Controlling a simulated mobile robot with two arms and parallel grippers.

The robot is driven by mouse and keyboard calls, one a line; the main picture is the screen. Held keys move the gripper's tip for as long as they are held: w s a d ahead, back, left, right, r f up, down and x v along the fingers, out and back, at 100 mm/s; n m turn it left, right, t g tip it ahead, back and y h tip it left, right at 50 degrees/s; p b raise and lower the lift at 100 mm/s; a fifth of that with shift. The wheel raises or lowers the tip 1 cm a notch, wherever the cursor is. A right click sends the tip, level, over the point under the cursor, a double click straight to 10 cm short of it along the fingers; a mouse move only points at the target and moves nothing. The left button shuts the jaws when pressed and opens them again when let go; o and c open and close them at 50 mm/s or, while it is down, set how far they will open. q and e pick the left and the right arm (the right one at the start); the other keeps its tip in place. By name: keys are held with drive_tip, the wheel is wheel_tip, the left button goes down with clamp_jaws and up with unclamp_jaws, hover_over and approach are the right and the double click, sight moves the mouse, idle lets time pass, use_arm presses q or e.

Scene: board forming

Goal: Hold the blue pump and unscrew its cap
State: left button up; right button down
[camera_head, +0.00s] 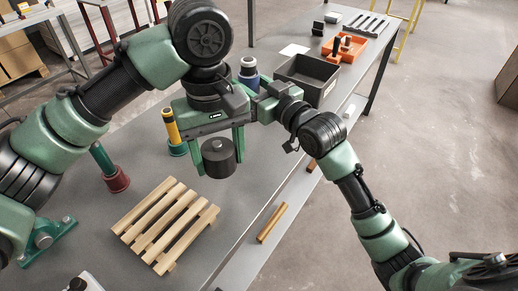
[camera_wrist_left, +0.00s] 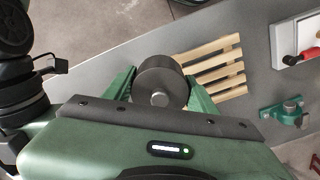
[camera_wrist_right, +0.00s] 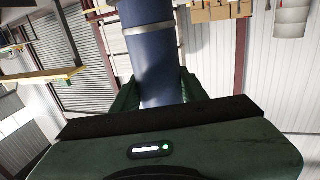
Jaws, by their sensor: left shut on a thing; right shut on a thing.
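The blue pump (camera_head: 248,74) stands out behind my left wrist in the head view. In the right wrist view it is a blue cylinder (camera_wrist_right: 152,60) with a grey band, between the fingers of my right gripper (camera_wrist_right: 160,92), which is shut on it. My left gripper (camera_head: 219,160) is shut on a dark grey round piece with a small knob on its face (camera_wrist_left: 160,82), held above the table and apart from the pump. I cannot tell whether this piece is the pump's cap. The pump's lower part is hidden in the head view.
A slatted wooden pallet (camera_head: 165,224) lies in front of my left gripper. A grey bin (camera_head: 306,79) and an orange tray (camera_head: 345,48) are at the far end.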

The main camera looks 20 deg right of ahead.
drive_tip(key=w+d+r+m+h, duration=0.1)
drive_tip(key=w+d+r, duration=0.3)
wheel_tip(320, 180, down, 19)
drive_tip(key=shift+s+f+t+b, duration=0.2)
drive_tip(key=shift+t+b, duration=0.1)
drive_tip(key=shift+b, duration=0.15)
drive_tip(key=shift+a+f, duration=0.1)
drive_tip(key=c, duration=0.8)
unclamp_jaws()
drive_tip(key=shift+f, duration=0.1)
drive_tip(key=shift+o, duration=0.2)
